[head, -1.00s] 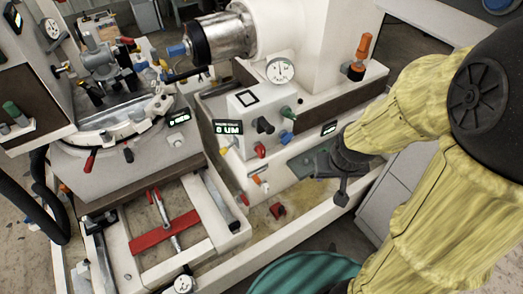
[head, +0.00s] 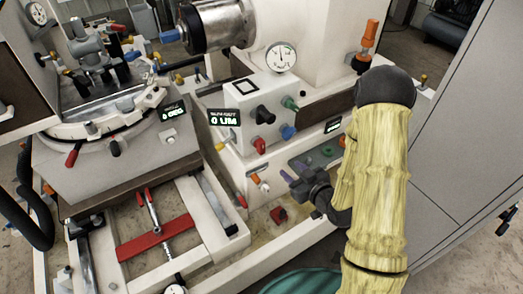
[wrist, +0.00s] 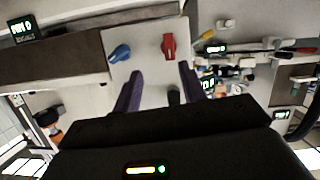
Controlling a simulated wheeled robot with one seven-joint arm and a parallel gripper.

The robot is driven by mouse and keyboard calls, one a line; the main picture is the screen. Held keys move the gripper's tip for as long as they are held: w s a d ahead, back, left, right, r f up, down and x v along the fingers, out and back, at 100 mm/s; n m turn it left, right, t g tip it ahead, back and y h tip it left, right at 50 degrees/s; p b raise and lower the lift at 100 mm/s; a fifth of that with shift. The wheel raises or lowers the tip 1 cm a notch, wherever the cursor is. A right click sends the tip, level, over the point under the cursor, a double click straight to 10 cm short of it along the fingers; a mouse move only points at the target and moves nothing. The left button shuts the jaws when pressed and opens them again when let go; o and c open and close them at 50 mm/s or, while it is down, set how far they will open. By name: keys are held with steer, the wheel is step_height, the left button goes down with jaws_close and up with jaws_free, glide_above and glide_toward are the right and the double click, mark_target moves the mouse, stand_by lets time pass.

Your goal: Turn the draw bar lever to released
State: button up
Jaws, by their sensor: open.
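No label shows which lever is the draw bar lever. A cream control box (head: 243,101) on the machine carries a black lever (head: 264,114), a green knob (head: 290,103), a blue knob (head: 288,132) and a red knob (head: 259,145). An orange-handled lever (head: 369,33) stands upright at the upper right. My gripper (head: 291,170) is open and empty, in front of and below the box. In the wrist view my purple fingers (wrist: 161,80) spread below the box's blue knob (wrist: 120,53) and red knob (wrist: 168,46).
A display (head: 223,118) reading 0 sits left of the box, and a round dial gauge (head: 281,57) above it. A red bar (head: 155,237) crosses the lower-left frame. A grey cabinet (head: 450,130) stands right.

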steer(key=s+f+t+y+b, duration=0.1)
steer(key=m+t+y, duration=0.1)
steer(key=shift+s+a+f+t+b, duration=0.25)
steer(key=shift+s+f+t+b, duration=0.1)
steer(key=shift+t, duration=0.05)
steer(key=b, duration=1)
glide_toward(263, 146)
steer(key=p+x, duration=0.1)
steer(key=x, duration=1)
steer(key=shift+w+f, duration=0.1)
steer(key=shift+w, duration=0.05)
steer(key=shift+c, duration=0.2)
